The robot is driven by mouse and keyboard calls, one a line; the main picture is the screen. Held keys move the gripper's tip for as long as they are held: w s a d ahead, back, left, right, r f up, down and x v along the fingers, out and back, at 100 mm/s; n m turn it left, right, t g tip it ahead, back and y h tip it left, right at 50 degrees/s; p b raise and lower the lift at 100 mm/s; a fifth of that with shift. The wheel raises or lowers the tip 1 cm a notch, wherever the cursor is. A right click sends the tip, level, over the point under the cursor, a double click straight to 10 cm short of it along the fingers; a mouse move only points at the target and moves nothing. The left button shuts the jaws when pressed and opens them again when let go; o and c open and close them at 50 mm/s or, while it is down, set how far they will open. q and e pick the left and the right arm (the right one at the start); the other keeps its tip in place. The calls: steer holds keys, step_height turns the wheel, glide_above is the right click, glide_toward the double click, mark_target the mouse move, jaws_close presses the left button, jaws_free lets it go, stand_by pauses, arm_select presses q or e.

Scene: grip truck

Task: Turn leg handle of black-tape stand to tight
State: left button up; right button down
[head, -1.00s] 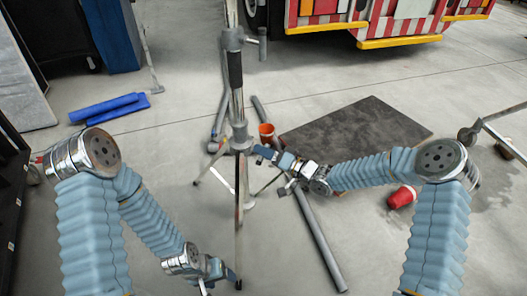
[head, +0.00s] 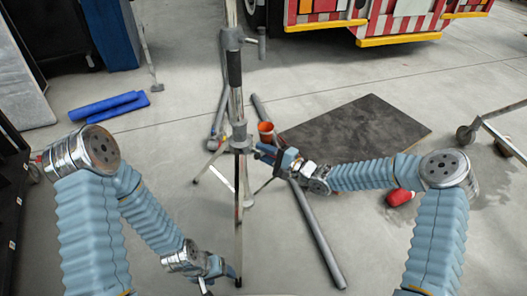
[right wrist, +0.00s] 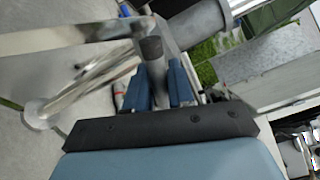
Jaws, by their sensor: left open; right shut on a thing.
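The black-tape stand (head: 235,70) stands upright in the middle of the head view, with a black band on its silver pole and splayed legs below a collar. Its leg handle (right wrist: 152,47) shows as a short dark grey knob in the right wrist view, beside the collar. My right gripper (head: 259,148) is at collar height on the right side of the pole. Its blue fingers, also in the right wrist view (right wrist: 167,84), are shut on the handle and partly hide it. My left gripper (head: 222,280) is open and empty, low and left of the stand's foot.
A grey pipe (head: 318,235) lies on the floor right of the stand. Blue rolls (head: 110,106) are at the left. A fire truck (head: 385,20) stands behind.

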steer(key=m, duration=0.6)
steer(key=shift+s+f+m, duration=0.15)
steer(key=shift+f+m, duration=0.15)
steer(key=shift+f, duration=0.05)
steer(key=m+b, duration=0.1)
steer(key=m, duration=0.4)
steer(key=shift+s+a+m+b, duration=0.15)
steer(key=shift+a+m+b, duration=0.05)
steer(key=shift+m+b, duration=0.2)
steer(key=c, duration=1.1)
jaws_free()
steer(key=shift+o, duration=0.2)
steer(key=p+v, duration=0.1)
steer(key=v, duration=1.3)
